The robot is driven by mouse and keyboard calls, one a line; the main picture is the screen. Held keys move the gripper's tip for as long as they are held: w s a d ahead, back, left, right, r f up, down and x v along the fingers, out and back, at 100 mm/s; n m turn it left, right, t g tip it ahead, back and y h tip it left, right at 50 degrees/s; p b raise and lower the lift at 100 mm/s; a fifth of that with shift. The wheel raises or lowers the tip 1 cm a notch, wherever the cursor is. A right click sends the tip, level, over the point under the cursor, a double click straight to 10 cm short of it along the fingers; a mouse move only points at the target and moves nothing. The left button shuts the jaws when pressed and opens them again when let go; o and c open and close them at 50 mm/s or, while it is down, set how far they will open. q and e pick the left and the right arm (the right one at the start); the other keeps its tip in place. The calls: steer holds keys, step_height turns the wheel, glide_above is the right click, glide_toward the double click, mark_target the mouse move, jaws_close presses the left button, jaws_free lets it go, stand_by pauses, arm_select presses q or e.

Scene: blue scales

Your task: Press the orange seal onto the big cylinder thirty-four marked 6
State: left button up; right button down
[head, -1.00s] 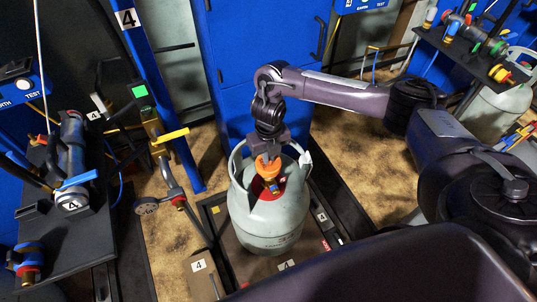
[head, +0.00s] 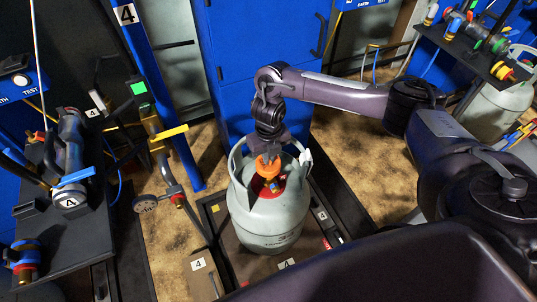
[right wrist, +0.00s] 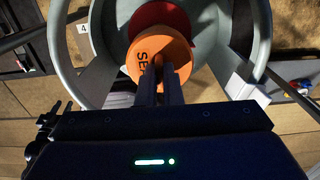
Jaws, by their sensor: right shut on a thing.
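A big grey-green gas cylinder (head: 268,222) stands upright on a dark platform in the middle of the head view, with a ring-shaped collar around its top. My right gripper (head: 268,156) points down inside the collar. It is shut on the orange seal (head: 266,168), which is at the cylinder's valve. In the right wrist view the seal (right wrist: 145,48) shows part of its lettering between and beyond the fingers (right wrist: 160,72). A red disc (right wrist: 160,17) lies beyond it. Whether the seal is fully seated cannot be told. I see no 6 on the cylinder; nearby labels read 4. My left gripper is out of view.
A dark bench (head: 75,235) with valves and fittings stands at the left. A blue post (head: 165,110) marked 4 and a pipe with a yellow handle (head: 170,132) stand beside the cylinder. A blue cabinet (head: 255,60) is behind. Another cylinder (head: 500,112) stands at the far right.

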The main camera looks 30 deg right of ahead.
steer(key=shift+f+b, duration=0.6)
steer(key=shift+f, duration=0.3)
steer(key=c, duration=1.5)
jaws_free()
step_height(320, 180, up, 8)
steer(key=p, duration=0.2)
steer(key=shift+f+p, duration=0.1)
steer(key=shift+p, duration=0.3)
